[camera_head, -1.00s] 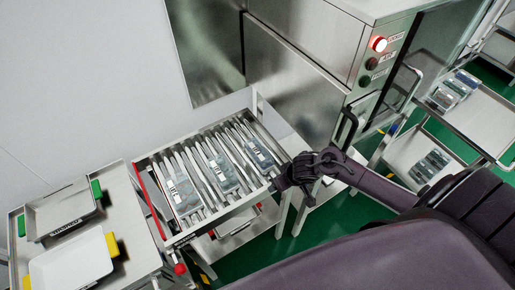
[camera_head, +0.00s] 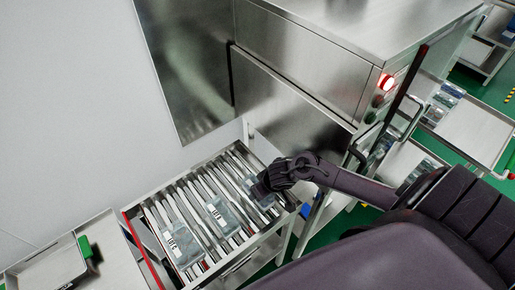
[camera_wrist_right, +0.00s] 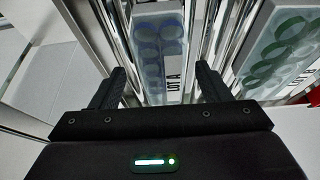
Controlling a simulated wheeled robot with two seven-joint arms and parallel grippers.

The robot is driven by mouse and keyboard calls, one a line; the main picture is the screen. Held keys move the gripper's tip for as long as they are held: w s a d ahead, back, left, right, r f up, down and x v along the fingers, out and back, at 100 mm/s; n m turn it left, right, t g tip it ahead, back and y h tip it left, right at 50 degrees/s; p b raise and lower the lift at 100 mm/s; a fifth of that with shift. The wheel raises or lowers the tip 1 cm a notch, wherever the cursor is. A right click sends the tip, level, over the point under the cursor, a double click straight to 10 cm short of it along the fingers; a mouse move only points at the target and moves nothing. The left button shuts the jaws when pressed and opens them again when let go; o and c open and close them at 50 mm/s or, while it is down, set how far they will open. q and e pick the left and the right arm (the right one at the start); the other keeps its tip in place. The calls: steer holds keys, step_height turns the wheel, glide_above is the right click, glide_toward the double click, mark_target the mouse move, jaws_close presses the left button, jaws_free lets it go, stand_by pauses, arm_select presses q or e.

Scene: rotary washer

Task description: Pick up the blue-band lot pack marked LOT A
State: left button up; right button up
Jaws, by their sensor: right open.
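The LOT A pack (camera_wrist_right: 160,48) is a clear flat pack with blue rings inside and a white label marked LOT A. It lies on the roller rack between the two fingers of my right gripper (camera_wrist_right: 160,72) in the wrist view, with its label end nearest me. The fingers are open, one on each side of the pack. In the head view my right gripper (camera_head: 263,187) is over the rightmost pack (camera_head: 259,198) on the rack, partly hiding it. I cannot tell whether the fingers touch the pack. My left gripper is not in view.
A pack with green rings, marked LOT B (camera_wrist_right: 281,50), lies to the right in the wrist view. Two other packs (camera_head: 222,214) (camera_head: 182,243) lie on the rack (camera_head: 127,216) in the head view. The steel washer (camera_head: 300,70) stands behind. A trolley (camera_head: 478,128) is at right.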

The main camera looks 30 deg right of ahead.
steer(key=x, duration=0.3)
steer(key=shift+w+a+f, duration=0.15)
steer(key=shift+w+f, duration=0.05)
steer(key=shift+w, duration=0.25)
steer(key=shift+w+f, duration=0.15)
steer(key=shift+f, duration=0.35)
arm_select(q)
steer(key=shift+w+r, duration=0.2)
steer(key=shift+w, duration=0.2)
arm_select(e)
steer(key=c, duration=1.1)
